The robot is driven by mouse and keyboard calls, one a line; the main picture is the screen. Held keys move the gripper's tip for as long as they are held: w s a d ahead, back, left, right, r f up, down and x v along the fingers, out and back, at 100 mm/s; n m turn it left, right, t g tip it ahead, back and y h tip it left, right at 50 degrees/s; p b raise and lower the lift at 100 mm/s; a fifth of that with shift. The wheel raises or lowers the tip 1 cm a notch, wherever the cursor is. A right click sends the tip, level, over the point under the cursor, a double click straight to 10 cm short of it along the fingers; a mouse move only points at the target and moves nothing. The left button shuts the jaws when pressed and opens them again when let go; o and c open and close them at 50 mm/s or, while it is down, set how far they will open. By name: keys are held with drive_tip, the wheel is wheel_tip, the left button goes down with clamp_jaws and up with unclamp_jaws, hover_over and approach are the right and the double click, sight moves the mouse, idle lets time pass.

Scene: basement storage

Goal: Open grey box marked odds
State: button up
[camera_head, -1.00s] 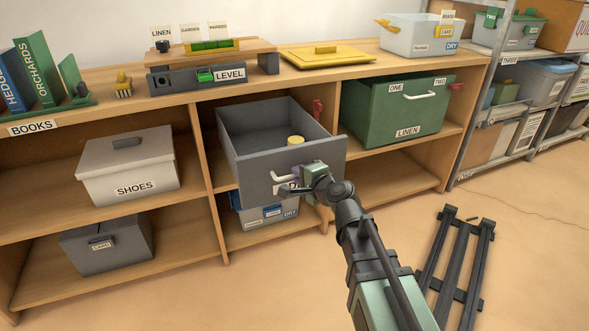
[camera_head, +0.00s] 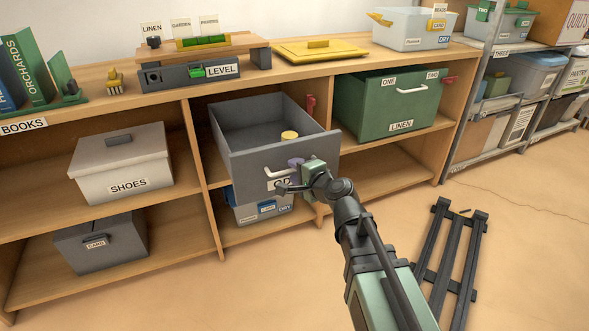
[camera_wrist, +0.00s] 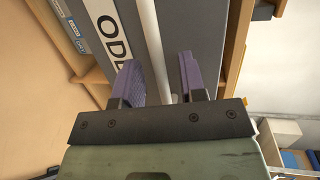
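The grey box marked ODDS (camera_head: 250,163) is pulled far out of the middle shelf bay like a drawer. Its top is open and a yellow round item (camera_head: 289,135) lies inside. Its front has a white bar handle (camera_head: 282,172) above a partly hidden label. My gripper (camera_head: 290,177) is at the handle. In the wrist view, its two purple fingers (camera_wrist: 160,85) stand on either side of the white bar, with gaps visible, so it is open around the handle. Part of the ODDS label (camera_wrist: 108,30) shows there.
Below the box sits a pale bin marked DRY (camera_head: 262,208). A green LINEN box (camera_head: 390,100) is right, a SHOES box (camera_head: 120,170) left. A red item (camera_head: 311,105) is by the box's back right. A dark slatted rack (camera_head: 455,260) lies on the floor right of my arm.

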drive_tip(key=p+v, duration=0.1)
drive_tip(key=v, duration=0.5)
drive_tip(key=s+d+f+n+g+h, duration=0.2)
drive_tip(key=s+f+n+g+h, duration=0.1)
drive_tip(key=s+f+n+g, duration=0.7)
drive_tip(key=s+d+f+n+g+h, duration=0.2)
drive_tip(key=s+d+f+g+h, duration=0.15)
drive_tip(key=d, duration=0.35)
wheel_tip(320, 180, up, 39)
drive_tip(key=d+h+p, duration=0.2)
drive_tip(key=p, duration=3.7)
drive_tip(key=shift+s+d, duration=0.15)
drive_tip(key=shift+s, duration=0.3)
